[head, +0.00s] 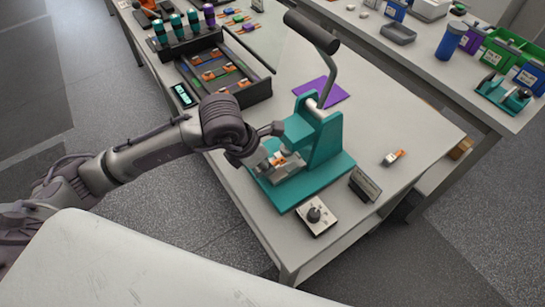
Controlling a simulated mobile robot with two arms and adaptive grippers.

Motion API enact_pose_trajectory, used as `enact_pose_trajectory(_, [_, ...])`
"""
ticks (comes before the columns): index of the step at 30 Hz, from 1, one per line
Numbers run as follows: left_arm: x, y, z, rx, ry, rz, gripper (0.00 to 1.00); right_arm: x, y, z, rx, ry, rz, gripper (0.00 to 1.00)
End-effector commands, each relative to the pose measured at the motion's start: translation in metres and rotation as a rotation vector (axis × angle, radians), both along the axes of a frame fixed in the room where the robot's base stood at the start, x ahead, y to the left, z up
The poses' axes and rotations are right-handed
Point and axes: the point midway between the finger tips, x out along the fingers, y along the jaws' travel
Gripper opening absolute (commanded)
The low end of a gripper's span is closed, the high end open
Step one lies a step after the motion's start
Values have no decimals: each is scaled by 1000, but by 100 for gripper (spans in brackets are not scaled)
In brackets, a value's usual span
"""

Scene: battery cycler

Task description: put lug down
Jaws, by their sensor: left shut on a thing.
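My left gripper (266,152) reaches in from the left to the front of a teal lever press (325,138). It is shut on a small orange-and-metal piece, which looks like the lug (279,160), at the press's low metal block. The fingers partly hide the piece, and I cannot tell whether it touches the block. A similar orange-and-silver piece (393,157) lies loose on the table (400,125), right of the press. My right gripper is not in view.
The press's black-handled lever (312,32) stands raised. A purple mat (321,91) lies behind it. A dark tray (257,92) with several orange-ended parts is at the back left. A knob box (316,217) and small sign (365,184) stand in front. The table's right side is mostly clear.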

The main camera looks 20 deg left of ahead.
Motion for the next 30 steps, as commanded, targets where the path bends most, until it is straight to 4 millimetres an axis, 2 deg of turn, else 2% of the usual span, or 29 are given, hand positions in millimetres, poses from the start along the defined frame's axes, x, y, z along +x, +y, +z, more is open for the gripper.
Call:
enact_pose_trajectory(4, [21,-17,4,-3,0,0,0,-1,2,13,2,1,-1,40])
enact_pose_trajectory(8, [18,-14,-12,1,3,1,0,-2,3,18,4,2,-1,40])
enact_pose_trajectory(18, [18,-14,-17,-1,-1,0,0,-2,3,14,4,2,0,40])
enact_pose_trajectory(19, [18,-14,-17,-1,-1,0,24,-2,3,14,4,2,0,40])
enact_pose_trajectory(23, [18,-14,-16,-1,-1,0,45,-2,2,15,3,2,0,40])
enact_pose_trajectory(30, [18,-14,-16,-1,-1,0,47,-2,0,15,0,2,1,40])
